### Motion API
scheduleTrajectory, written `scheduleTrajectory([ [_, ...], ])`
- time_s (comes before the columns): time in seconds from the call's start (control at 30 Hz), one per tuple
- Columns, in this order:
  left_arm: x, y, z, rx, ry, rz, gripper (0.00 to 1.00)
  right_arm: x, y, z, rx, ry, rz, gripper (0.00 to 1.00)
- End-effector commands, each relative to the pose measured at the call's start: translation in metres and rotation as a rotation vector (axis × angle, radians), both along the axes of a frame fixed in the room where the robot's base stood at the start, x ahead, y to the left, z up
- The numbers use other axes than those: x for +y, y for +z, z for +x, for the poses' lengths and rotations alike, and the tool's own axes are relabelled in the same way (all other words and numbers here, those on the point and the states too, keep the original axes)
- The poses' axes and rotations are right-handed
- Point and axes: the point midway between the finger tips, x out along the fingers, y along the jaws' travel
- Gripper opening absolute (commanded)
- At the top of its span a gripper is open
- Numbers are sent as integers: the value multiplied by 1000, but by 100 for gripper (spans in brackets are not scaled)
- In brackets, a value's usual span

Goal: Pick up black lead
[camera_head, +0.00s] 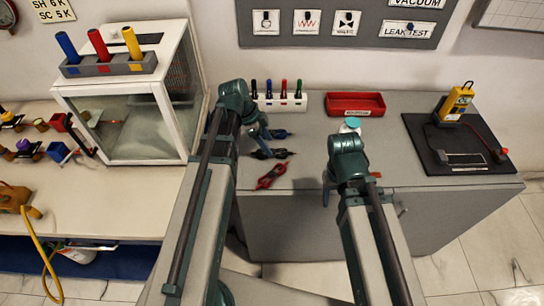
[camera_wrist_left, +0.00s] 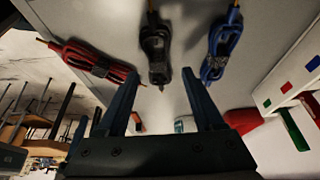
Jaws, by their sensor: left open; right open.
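The black lead (camera_head: 280,154) lies coiled on the grey bench top, between the blue lead (camera_head: 281,134) and the red lead (camera_head: 271,176). In the left wrist view the black lead (camera_wrist_left: 156,45) shows beyond the gap between my left fingers, with the red lead (camera_wrist_left: 92,60) to its left and the blue lead (camera_wrist_left: 221,47) to its right. My left gripper (camera_head: 264,142) is open and empty, close to the black lead. It also shows in the left wrist view (camera_wrist_left: 160,85). My right gripper (camera_head: 326,187) is mostly hidden behind its own arm, near the bench's front edge.
A white rack of coloured pens (camera_head: 280,103) and a red tray (camera_head: 355,104) stand at the back of the bench. A black board with a yellow meter (camera_head: 454,106) is at the right. A white glass-fronted cabinet (camera_head: 130,110) stands left of my left arm.

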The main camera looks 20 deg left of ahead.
Motion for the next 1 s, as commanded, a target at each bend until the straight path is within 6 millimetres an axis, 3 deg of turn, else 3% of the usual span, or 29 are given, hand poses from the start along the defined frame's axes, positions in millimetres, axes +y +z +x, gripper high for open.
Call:
scheduleTrajectory([
  [0.03, -2, -14, -2, 0, -1, 0, 69, 0, -14, 0, 0, 0, 0, 59],
  [0.2, -9, -31, 0, 0, 0, 0, 69, 0, -31, 0, 0, 0, 0, 59],
  [0.5, -10, -30, 0, 0, 1, 0, 67, 0, -30, 0, 0, 0, 0, 59],
  [0.87, -10, -30, 0, 0, 1, 0, 2, 0, -30, 0, 0, 0, 0, 59],
  [1.0, -10, -30, 0, 0, 1, 0, 0, 0, -30, 0, 0, 0, 0, 59],
])
